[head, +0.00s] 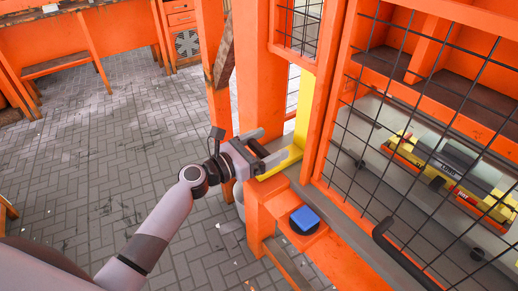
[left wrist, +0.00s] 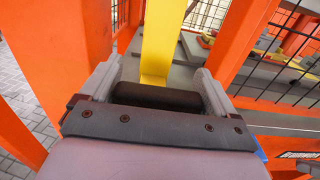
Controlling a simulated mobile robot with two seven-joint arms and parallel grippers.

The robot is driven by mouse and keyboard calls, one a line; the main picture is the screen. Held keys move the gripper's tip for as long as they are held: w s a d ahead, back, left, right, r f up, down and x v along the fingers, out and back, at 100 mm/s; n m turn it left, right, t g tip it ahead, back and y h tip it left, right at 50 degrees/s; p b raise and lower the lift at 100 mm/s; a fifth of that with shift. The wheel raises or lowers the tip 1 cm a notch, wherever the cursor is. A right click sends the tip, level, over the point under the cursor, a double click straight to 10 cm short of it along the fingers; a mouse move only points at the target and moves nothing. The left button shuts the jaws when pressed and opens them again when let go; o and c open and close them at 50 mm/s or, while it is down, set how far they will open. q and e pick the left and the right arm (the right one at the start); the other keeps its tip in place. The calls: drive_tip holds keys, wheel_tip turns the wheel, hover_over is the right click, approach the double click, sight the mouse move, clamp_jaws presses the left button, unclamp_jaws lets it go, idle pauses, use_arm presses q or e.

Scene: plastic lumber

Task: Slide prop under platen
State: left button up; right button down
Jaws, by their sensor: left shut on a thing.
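The yellow prop (head: 303,108) stands as an upright bar beside an orange post, with a yellow foot at its lower end. It also shows in the left wrist view as a yellow bar (left wrist: 163,40) running away from the gripper. My left gripper (head: 270,152) is at the prop's lower end. In the left wrist view its fingers (left wrist: 157,92) are closed on a dark bar that sits at the near end of the yellow bar. The platen cannot be told apart clearly; a grey surface inside the machine lies behind the mesh. My right gripper is out of view.
A wire mesh guard (head: 440,120) with a black handle (head: 402,255) covers the right side. Behind it lies yellow and black tooling (head: 440,165). Tiled floor (head: 110,150) is open at left.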

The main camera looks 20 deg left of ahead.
sight(303, 128)
use_arm(q)
drive_tip(key=b+x, duration=0.1)
drive_tip(key=x, duration=0.5)
drive_tip(key=shift+w+f, duration=0.1)
drive_tip(key=shift+w+d, duration=0.2)
drive_tip(key=shift+r, duration=0.2)
drive_tip(key=o, duration=1.2)
drive_tip(key=shift+w+d+f, duration=0.1)
drive_tip(key=shift+w+d, duration=0.05)
drive_tip(key=shift+p+v, duration=0.3)
drive_tip(key=shift+v, duration=3.3)
